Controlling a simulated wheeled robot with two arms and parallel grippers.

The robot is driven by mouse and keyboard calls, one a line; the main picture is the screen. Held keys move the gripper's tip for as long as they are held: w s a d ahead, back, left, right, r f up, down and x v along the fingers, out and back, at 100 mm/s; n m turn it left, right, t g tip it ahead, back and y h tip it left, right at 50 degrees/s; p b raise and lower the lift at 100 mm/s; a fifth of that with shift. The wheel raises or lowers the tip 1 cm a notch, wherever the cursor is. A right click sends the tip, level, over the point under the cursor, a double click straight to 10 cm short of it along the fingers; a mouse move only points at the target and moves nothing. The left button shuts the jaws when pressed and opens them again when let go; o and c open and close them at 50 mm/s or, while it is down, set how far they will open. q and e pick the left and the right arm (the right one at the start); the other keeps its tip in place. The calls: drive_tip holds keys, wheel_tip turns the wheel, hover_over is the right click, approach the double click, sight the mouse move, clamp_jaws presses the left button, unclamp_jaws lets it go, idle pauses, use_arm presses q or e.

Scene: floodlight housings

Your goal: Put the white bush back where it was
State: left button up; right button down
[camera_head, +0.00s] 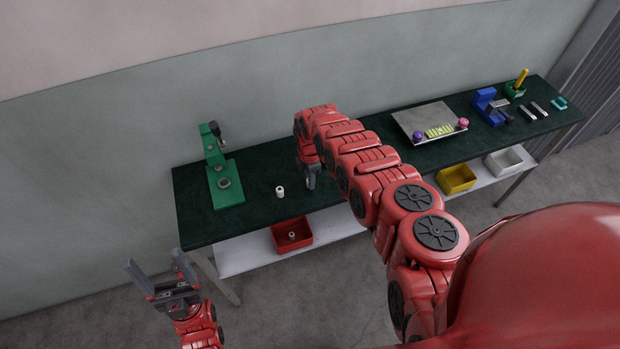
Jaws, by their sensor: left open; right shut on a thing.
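A small white bush (280,191) stands upright on the dark green bench top (260,218), right of the green press (225,182). My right gripper (311,186) points down just right of the white bush, apart from it, low over the bench. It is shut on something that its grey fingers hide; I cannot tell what. My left gripper (155,262) is open and empty, in front of the bench's left end and away from the bush.
A red bin (305,230) with a small pale part in it sits on the lower shelf, beside yellow (456,178) and white (503,161) bins further right. A grey tray (415,117), blue fixture (487,104) and green holder (514,91) stand on the right half. Bench space around the bush is clear.

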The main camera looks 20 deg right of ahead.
drive_tip(key=c, duration=0.7)
unclamp_jaws()
drive_tip(key=shift+c, duration=0.2)
drive_tip(key=shift+r, duration=0.25)
wheel_tip(320, 180, up, 11)
drive_tip(key=b, duration=0.2)
drive_tip(key=shift+r, duration=0.15)
